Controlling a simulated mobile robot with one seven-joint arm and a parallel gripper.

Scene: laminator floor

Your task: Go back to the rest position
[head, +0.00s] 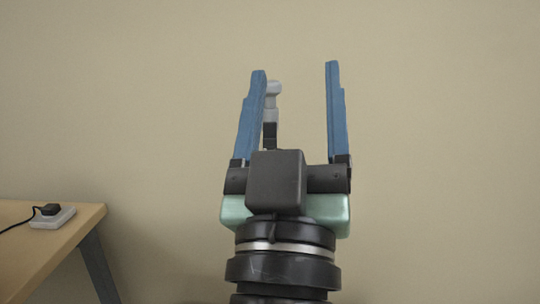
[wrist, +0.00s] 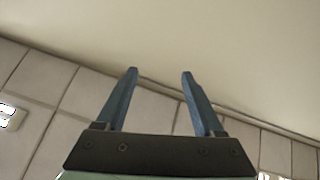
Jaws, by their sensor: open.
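My gripper (head: 296,75) is raised in the middle of the head view, with its two blue fingers pointing up. The fingers are wide apart and nothing is between them. In the wrist view my gripper (wrist: 160,74) also shows open and empty, with a plain pale surface beyond the fingertips.
A wooden table (head: 75,225) with a dark leg stands at the lower left. On it lies a small white block with a black plug (head: 50,210) and a black cable. A bare beige wall (head: 430,130) fills the background. Tiles (wrist: 60,85) show in the wrist view.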

